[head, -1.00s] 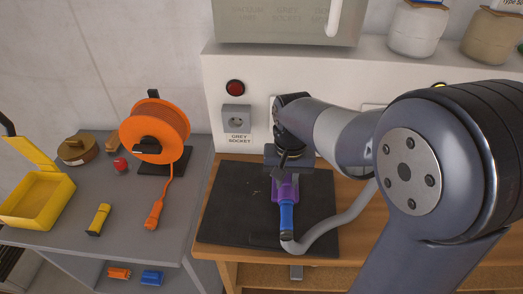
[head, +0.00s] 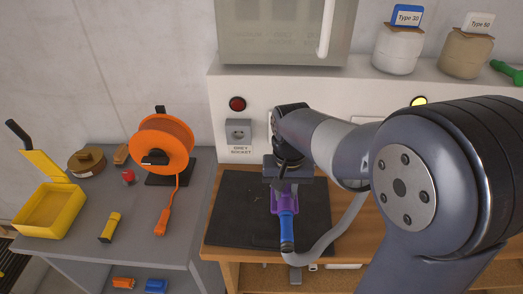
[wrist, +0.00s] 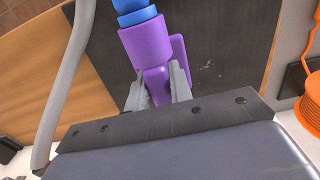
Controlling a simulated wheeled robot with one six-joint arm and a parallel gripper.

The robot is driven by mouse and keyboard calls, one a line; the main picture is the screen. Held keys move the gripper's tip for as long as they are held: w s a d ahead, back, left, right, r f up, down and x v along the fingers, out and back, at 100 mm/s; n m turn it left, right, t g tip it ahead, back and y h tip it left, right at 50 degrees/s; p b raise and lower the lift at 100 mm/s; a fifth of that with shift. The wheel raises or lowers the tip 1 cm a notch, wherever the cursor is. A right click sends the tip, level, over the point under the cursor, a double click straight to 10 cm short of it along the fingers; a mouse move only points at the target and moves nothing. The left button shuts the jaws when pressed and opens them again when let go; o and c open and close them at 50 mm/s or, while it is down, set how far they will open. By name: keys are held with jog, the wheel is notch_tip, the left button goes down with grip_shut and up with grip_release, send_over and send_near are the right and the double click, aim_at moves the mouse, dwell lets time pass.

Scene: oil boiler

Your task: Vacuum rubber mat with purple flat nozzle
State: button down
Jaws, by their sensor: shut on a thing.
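The black rubber mat (head: 228,218) lies on the wooden bench, with small pale specks of debris (wrist: 207,70) on it in the wrist view. My gripper (head: 282,186) is over the mat and shut on the purple flat nozzle (head: 285,203). In the wrist view the gripper's fingers (wrist: 158,90) pinch the purple nozzle (wrist: 146,44). A blue handle (head: 287,228) joins the nozzle to a grey hose (head: 325,241). I cannot tell whether the nozzle touches the mat.
A grey table at left holds an orange cable reel (head: 163,145), a yellow tray (head: 48,212) and a yellow flashlight (head: 110,227). A grey socket (head: 238,131) and red button (head: 237,104) are on the panel behind the mat. Jars (head: 398,50) stand on the ledge above.

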jog(key=shift+r+p, duration=1.35)
jog(key=shift+r, duration=0.5)
jog(key=shift+a, duration=0.1)
